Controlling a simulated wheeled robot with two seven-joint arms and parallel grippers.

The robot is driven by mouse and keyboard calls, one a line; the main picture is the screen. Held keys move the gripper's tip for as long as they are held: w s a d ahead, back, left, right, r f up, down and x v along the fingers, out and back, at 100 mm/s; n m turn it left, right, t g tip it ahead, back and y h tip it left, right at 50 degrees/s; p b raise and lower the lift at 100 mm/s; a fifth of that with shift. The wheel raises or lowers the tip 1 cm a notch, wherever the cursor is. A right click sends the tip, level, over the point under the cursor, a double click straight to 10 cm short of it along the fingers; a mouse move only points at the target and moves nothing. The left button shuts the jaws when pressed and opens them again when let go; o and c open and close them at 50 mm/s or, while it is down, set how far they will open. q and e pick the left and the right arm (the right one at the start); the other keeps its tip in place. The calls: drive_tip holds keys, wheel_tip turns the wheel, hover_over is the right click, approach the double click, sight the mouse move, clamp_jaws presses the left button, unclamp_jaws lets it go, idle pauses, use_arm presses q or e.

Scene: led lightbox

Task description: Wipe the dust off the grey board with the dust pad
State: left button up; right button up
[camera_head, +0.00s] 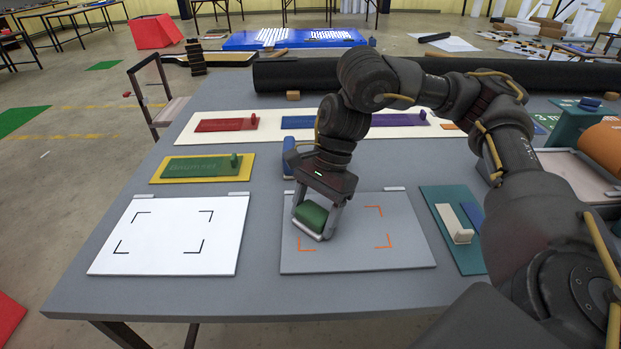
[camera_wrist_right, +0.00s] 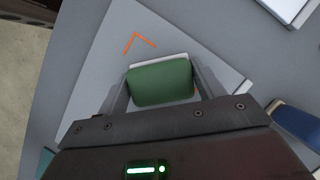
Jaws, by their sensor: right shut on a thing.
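The grey board (camera_head: 358,258) lies flat on the grey table, with orange corner marks on it. My right gripper (camera_head: 312,222) is over the board's left part, shut on the dust pad (camera_head: 311,215), a green block with a pale lower edge. In the right wrist view the dust pad (camera_wrist_right: 160,82) sits between the two fingers, above the grey board (camera_wrist_right: 95,75), near one orange corner mark. I cannot tell whether the pad touches the board. No dust can be made out on the visible part of the board. My left gripper is not in view.
A white board (camera_head: 170,235) with black corner marks lies left of the grey board. A teal board (camera_head: 452,235) with a cream block lies to the right. A yellow-edged green panel (camera_head: 202,167) and a white strip with coloured panels (camera_head: 270,125) lie behind. A blue object (camera_head: 290,157) stands behind the gripper.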

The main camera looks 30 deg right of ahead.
drive_tip(key=shift+d+r+p, duration=0.25)
drive_tip(key=shift+d+p, duration=0.05)
drive_tip(key=shift+p, duration=0.05)
drive_tip(key=shift+s+d+r, duration=0.25)
drive_tip(key=shift+d+r, duration=0.3)
drive_tip(key=a+r+p, duration=0.1)
drive_tip(key=w+a+r+p, duration=0.1)
drive_tip(key=a+r+p, duration=0.1)
drive_tip(key=shift+r, duration=0.25)
drive_tip(key=shift+a+r+p, duration=0.1)
drive_tip(key=shift+r+p, duration=0.2)
drive_tip(key=shift+r, duration=0.05)
drive_tip(key=shift+s+d+r+p, duration=0.1)
drive_tip(key=shift+d+r+p, duration=0.1)
drive_tip(key=shift+r+p, duration=0.8)
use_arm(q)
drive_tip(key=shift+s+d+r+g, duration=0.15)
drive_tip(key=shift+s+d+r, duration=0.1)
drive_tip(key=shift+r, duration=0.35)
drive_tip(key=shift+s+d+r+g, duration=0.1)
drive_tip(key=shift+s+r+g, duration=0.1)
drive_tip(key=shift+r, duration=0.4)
use_arm(e)
drive_tip(key=shift+a+r, duration=0.1)
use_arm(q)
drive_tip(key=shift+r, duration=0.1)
use_arm(e)
drive_tip(key=shift+r, duration=0.1)
